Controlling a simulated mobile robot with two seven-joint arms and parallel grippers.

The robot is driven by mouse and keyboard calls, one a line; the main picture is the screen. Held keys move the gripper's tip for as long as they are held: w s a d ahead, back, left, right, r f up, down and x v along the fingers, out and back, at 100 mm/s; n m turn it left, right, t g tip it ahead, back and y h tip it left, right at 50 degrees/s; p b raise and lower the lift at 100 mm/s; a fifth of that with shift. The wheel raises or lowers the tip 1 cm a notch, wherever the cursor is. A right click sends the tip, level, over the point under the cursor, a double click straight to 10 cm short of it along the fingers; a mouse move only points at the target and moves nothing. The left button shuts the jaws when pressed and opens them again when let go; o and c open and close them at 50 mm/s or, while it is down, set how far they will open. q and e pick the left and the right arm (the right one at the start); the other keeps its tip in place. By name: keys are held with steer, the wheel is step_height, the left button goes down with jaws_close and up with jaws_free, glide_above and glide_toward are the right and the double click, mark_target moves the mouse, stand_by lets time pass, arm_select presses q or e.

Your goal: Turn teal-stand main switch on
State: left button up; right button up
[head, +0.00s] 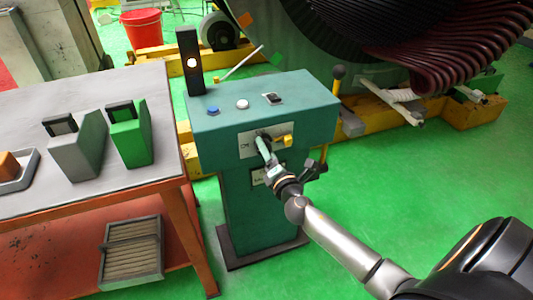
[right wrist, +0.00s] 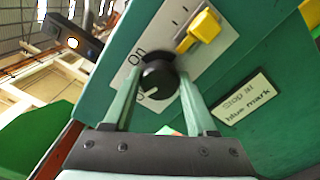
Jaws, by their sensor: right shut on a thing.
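The teal stand (head: 318,96) stands in the middle of the head view, with a pale switch plate (head: 244,146) on its front. In the right wrist view, a black round knob (right wrist: 158,76) sits on that plate beside the printed word "On". A second label below is partly hidden. A pale mark shows near the knob's lower edge. My right gripper (head: 264,143) is shut on the knob, one finger on each side. A yellow lever (right wrist: 198,31) is on the same plate and also shows in the head view (head: 284,141). My left gripper is not in view.
The stand's top holds a blue button (head: 213,110), a white button (head: 242,104) and a black post with a lit lamp (head: 191,62). A grey-topped table (head: 90,95) with grey and green blocks is close at left. Green floor at right is clear.

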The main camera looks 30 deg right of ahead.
steer(key=shift+f+m+b, duration=0.15)
steer(key=shift+m+b, duration=0.05)
steer(key=shift+m, duration=3.3)
steer(key=shift+f+m+b, duration=0.1)
steer(key=shift+m+b, duration=0.1)
steer(key=shift+m, duration=3.3)
steer(key=o, duration=1.1)
steer(key=shift+o, duration=1.3)
steer(key=shift+s, duration=0.15)
